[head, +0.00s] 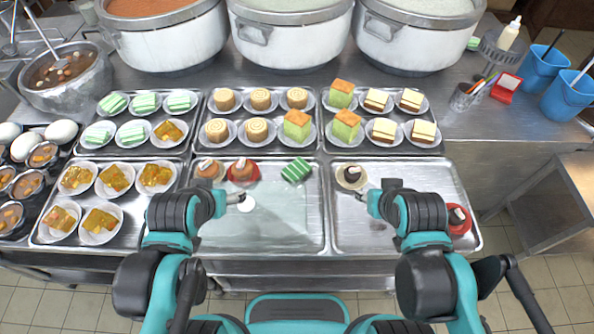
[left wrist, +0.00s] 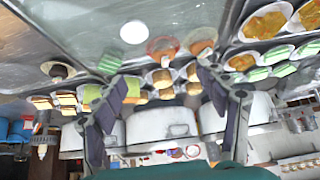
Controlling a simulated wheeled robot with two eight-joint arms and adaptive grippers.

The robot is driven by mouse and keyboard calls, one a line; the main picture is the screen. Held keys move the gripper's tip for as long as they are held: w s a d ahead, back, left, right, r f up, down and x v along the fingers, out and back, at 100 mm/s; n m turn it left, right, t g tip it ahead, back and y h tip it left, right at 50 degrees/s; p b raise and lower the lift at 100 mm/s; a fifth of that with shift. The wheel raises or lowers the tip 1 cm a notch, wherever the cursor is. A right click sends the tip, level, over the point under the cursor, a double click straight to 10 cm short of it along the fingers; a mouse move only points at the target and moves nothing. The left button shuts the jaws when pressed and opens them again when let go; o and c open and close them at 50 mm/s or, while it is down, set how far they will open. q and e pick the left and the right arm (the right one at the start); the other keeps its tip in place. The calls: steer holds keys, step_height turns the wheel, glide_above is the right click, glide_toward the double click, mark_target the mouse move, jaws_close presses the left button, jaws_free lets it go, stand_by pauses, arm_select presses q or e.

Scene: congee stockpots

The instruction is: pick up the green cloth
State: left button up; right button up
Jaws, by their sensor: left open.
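A small green and white striped piece (head: 296,170) lies bare on the middle front tray; I cannot tell whether it is cloth or cake. It also shows in the left wrist view (left wrist: 110,62).
Brown cakes on saucers (head: 243,170) stand left of the striped piece. A white disc (head: 246,204) lies by my left gripper. Plated cakes (head: 260,99) fill the trays behind. Large stockpots (head: 290,38) line the back. The right tray (head: 400,172) has free room.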

arm_select(q)
steer(key=o, duration=0.5)
steer(key=shift+w+d+r+m, duration=0.15)
steer(key=shift+w+m, duration=0.15)
steer(key=shift+m, duration=0.1)
steer(key=m+g+h+b, duration=0.15)
steer(key=m+g, duration=0.45)
steer(key=m, duration=2)
glide_above(296, 169)
steer(key=s+a, duration=0.1)
steer(key=shift+y, duration=0.25)
step_height(296, 169, down, 12)
steer(key=shift+a+r, duration=0.1)
steer(key=shift+r, duration=0.15)
steer(key=shift+w+d+f+b, duration=0.15)
steer(key=shift+d+f+b, duration=0.2)
steer(key=shift+f, duration=0.3)
steer(key=shift+f+b, duration=0.4)
steer(key=shift+f, duration=0.55)
steer(key=f+b, duration=0.1)
steer(key=f, duration=0.2)
steer(key=w+f+b, duration=0.1)
steer(key=f, duration=0.1)
steer(key=shift+d+f+b, duration=0.25)
steer(key=shift+d+b, duration=0.05)
steer(key=shift+d, duration=0.05)
steer(key=shift+r, duration=0.1)
